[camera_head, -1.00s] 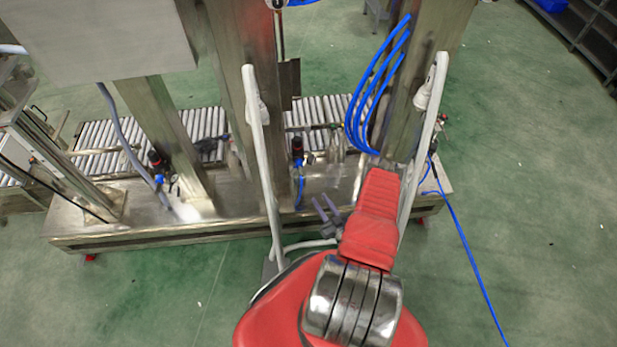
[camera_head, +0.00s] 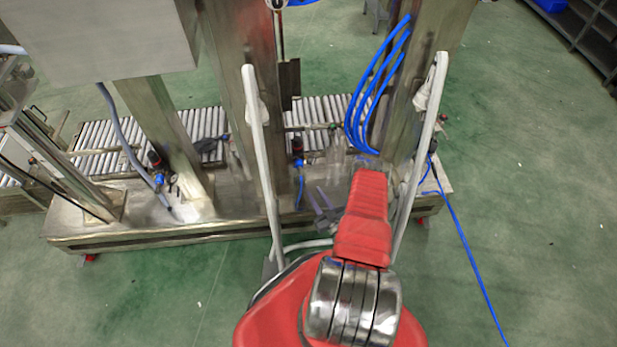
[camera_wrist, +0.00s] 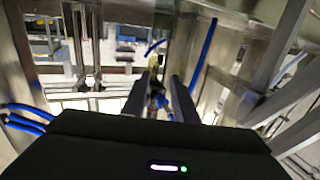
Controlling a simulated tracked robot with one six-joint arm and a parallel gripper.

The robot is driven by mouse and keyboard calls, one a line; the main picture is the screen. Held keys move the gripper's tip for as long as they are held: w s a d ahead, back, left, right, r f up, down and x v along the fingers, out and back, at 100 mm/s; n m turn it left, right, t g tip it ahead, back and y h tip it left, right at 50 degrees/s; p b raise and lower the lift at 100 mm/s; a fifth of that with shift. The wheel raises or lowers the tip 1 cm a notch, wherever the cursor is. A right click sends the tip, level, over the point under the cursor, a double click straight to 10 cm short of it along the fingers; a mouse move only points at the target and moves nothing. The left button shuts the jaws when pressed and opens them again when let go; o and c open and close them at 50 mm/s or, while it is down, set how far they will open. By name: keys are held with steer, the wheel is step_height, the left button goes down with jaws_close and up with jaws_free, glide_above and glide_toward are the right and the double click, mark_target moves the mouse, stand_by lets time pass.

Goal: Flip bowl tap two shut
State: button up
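A small tap fitting with a dark body, a red part and a blue part (camera_head: 297,147) stands on the steel machine base, near the middle of the head view. A similar fitting (camera_head: 156,162) stands further left. I cannot tell which is bowl tap two. My gripper (camera_head: 315,192) is below and right of the middle fitting, with its two fingers apart and nothing held. In the wrist view, the open fingers (camera_wrist: 160,92) frame a small fitting with red and blue parts (camera_wrist: 156,98), seen ahead between them. Its handle position is too small to tell.
Steel posts (camera_head: 245,100) rise behind and beside my gripper. Blue hoses (camera_head: 365,100) hang by the right post, and a roller conveyor (camera_head: 95,140) runs behind. The steel base (camera_head: 120,222) has a raised front edge.

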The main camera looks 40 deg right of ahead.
steer(key=x, duration=0.9)
steer(key=shift+w, duration=0.3)
steer(key=shift+c, duration=0.6)
jaws_close()
